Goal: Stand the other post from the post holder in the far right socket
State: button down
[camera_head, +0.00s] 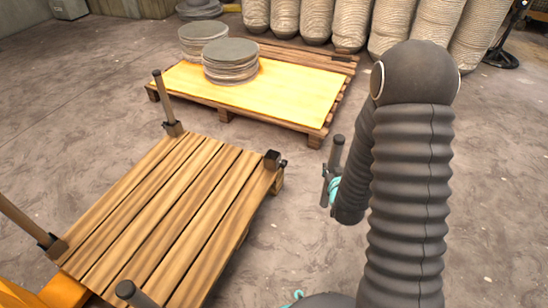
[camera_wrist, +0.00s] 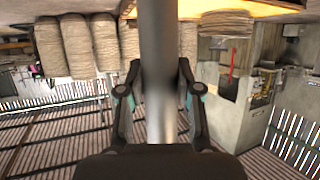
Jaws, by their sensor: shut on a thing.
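My gripper (camera_head: 332,188) is shut on a grey post (camera_head: 338,150), to the right of the wooden pallet (camera_head: 165,215). In the wrist view the post (camera_wrist: 158,60) runs between both fingers, extending beyond them. In the head view it looks roughly upright, and its lower end is unclear. The far right socket (camera_head: 272,159) is a dark bracket at the pallet's far right corner, with no post in it. The held post is to the right of this socket, apart from it. I cannot make out the post holder.
Posts stand at the pallet's far left (camera_head: 164,98), near left (camera_head: 25,224) and near right (camera_head: 135,293) corners. Behind is another pallet with a yellow top (camera_head: 245,97) and stacked round discs (camera_head: 231,62). Bare concrete floor lies between the pallets and to the right.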

jog(key=w+a+r+n+g+y, duration=0.1)
jog(key=w+a+r+n+y, duration=0.3)
jog(key=w+a, duration=0.6)
jog(key=w+a+r+n+y, duration=0.1)
jog(key=w+a+r, duration=0.4)
jog(key=w+a, duration=0.5)
notch_tip(320, 180, down, 10)
jog(key=shift+s+a+m+b, duration=0.25)
jog(key=shift+a+m+b, duration=0.05)
jog(key=shift+b, duration=0.05)
jog(key=shift+f, duration=0.15)
jog(key=c, duration=0.8)
grip_release()
